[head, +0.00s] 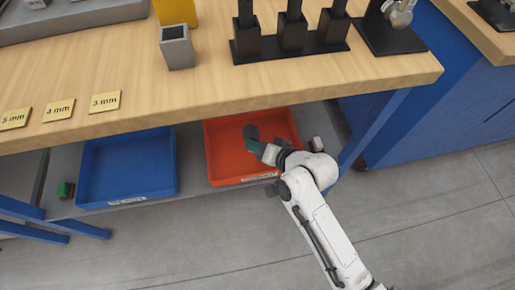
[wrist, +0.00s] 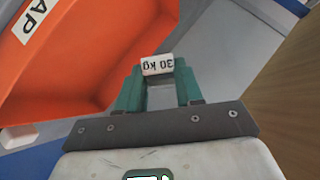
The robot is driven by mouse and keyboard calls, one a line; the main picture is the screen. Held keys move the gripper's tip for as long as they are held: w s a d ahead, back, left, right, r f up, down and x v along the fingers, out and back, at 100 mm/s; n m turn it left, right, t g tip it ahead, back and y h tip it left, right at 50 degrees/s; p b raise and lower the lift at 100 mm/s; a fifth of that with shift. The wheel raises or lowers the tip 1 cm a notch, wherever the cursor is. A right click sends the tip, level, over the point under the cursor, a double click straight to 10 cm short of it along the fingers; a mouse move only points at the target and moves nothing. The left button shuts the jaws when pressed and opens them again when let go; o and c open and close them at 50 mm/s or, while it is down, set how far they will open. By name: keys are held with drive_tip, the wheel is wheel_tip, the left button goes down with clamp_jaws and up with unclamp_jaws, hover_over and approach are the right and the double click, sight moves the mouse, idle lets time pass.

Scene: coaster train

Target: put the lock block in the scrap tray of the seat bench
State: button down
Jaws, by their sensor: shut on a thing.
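My gripper (head: 258,148), with green fingers, is over the orange-red scrap tray (head: 225,166) on the lower shelf in the head view. The block's height above the tray floor is hard to tell. In the wrist view my gripper (wrist: 159,82) has its green fingers on either side of a grey area. The scrap tray (wrist: 85,65) fills the left there.
A blue tray (head: 127,168) stands left of the scrap tray. A green part (head: 65,190) lies at the shelf's left. A small pale part (head: 316,144) is right of the scrap tray. The wooden bench top (head: 215,95) overhangs the trays, and a blue leg (head: 372,135) stands to the right.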

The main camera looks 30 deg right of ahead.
drive_tip(key=shift+w+d+f+b, duration=0.4)
drive_tip(key=shift+w+f+b, duration=0.25)
drive_tip(key=shift+f, duration=0.85)
drive_tip(key=shift+w+d+f+b, duration=0.4)
drive_tip(key=shift+w+f, duration=0.4)
drive_tip(key=shift+f, duration=0.65)
drive_tip(key=shift+w+d+f+b, duration=0.35)
drive_tip(key=shift+w+f+b, duration=0.3)
drive_tip(key=shift+f, duration=0.85)
drive_tip(key=shift+f, duration=0.55)
drive_tip(key=c, duration=0.7)
unclamp_jaws()
drive_tip(key=shift+c, duration=0.2)
